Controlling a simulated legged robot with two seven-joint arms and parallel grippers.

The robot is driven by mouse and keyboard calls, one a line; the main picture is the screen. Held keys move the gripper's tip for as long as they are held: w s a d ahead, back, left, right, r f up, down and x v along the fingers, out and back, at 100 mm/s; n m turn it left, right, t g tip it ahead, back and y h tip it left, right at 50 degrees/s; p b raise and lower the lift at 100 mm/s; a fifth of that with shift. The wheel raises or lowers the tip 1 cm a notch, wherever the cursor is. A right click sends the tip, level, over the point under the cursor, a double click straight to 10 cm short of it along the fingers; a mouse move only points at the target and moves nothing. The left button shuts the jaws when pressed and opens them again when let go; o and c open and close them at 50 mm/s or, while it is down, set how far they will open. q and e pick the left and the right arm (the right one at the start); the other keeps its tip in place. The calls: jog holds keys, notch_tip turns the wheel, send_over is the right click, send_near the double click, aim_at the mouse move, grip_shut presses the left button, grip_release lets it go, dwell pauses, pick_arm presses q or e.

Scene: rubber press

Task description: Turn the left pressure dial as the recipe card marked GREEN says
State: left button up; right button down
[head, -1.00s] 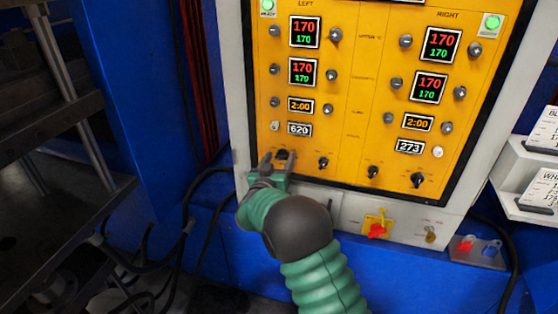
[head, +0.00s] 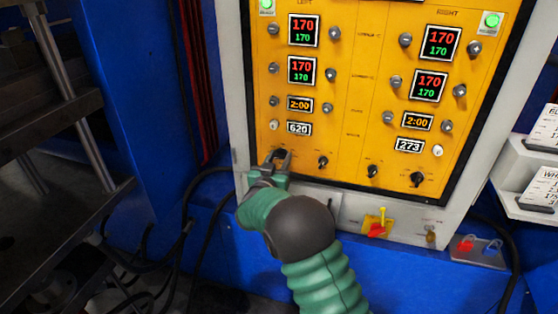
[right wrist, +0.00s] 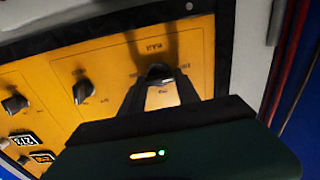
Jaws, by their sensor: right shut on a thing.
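The yellow control panel (head: 345,120) fills the middle of the head view. The left pressure dial, a black knob (right wrist: 159,71), is at the panel's lower left corner, below the white display (head: 299,128) reading 620. My right gripper (head: 279,157) is shut on this knob; in the right wrist view its two dark fingers lie on either side of it. The fingers mostly hide the knob in the head view, and I cannot read its pointer. No card marked GREEN is in view. My left gripper is not in view.
More black knobs (head: 323,162) sit in the same row to the right. White cards (head: 541,188) stand on a holder at the right edge, partly cut off. A red and yellow switch (head: 377,229) is below the panel. Black cables (head: 190,215) hang at left.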

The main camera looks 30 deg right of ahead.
jog(key=m+b, duration=0.2)
jog(key=m, duration=0.2)
jog(key=shift+f, duration=0.15)
jog(key=shift+s+m+b, duration=0.1)
jog(key=shift+m+b, duration=1.1)
jog(key=shift+m, duration=0.9)
jog(key=c, duration=0.9)
grip_release()
jog(key=p+v, duration=0.2)
jog(key=v, duration=1.4)
jog(key=shift+s+a, duration=0.3)
